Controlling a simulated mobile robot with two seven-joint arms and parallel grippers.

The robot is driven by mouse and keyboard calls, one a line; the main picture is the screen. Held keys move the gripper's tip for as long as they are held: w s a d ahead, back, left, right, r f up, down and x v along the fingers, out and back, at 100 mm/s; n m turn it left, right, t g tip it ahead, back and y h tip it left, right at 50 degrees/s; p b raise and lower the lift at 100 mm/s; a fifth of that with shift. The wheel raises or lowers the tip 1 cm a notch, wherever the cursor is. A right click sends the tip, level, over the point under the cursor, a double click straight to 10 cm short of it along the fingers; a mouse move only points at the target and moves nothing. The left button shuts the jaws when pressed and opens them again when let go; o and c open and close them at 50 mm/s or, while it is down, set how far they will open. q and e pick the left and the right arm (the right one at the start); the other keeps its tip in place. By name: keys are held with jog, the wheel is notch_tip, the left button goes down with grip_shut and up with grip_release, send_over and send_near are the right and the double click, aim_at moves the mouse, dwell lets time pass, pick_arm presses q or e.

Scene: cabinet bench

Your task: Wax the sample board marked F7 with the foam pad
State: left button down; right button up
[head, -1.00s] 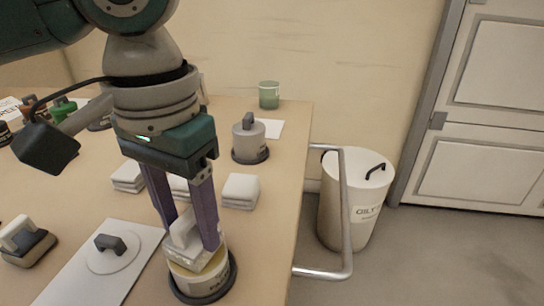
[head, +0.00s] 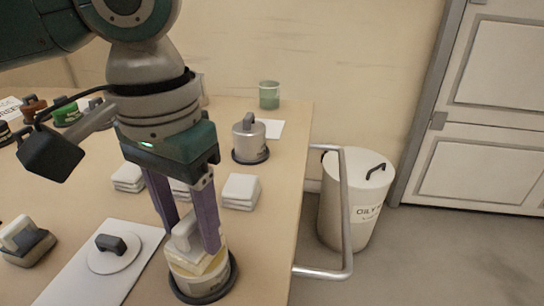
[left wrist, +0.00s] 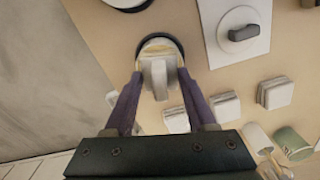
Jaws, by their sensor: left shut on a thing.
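My left gripper (head: 190,240) is shut on the white handle of the foam pad (head: 203,264), whose body looks pale yellow. The pad is at the mouth of a round labelled tin (head: 198,283) on a dark base near the bench's front right. Whether the pad touches what is inside cannot be told. In the left wrist view the pad (left wrist: 158,72) sits between the fingers over the tin, hiding most of its inside. A white flat sheet or board (head: 75,282) lies left of the tin. No F7 mark is readable. My right gripper is not in view.
A round lid with a dark handle (head: 112,251) lies on the white sheet. A block with a white handle (head: 28,246) is at the left. White pads (head: 240,191), a grey lidded pot (head: 249,143) and a green cup (head: 269,95) stand behind. A rail and bin (head: 355,205) are right of the bench.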

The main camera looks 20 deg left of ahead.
aim_at(187, 219)
pick_arm(q)
jog(key=shift+f+p, duration=0.15)
jog(key=shift+p, duration=0.4)
dwell(1.7)
notch_tip(187, 219, up, 7)
jog(key=p, duration=1)
dwell(0.6)
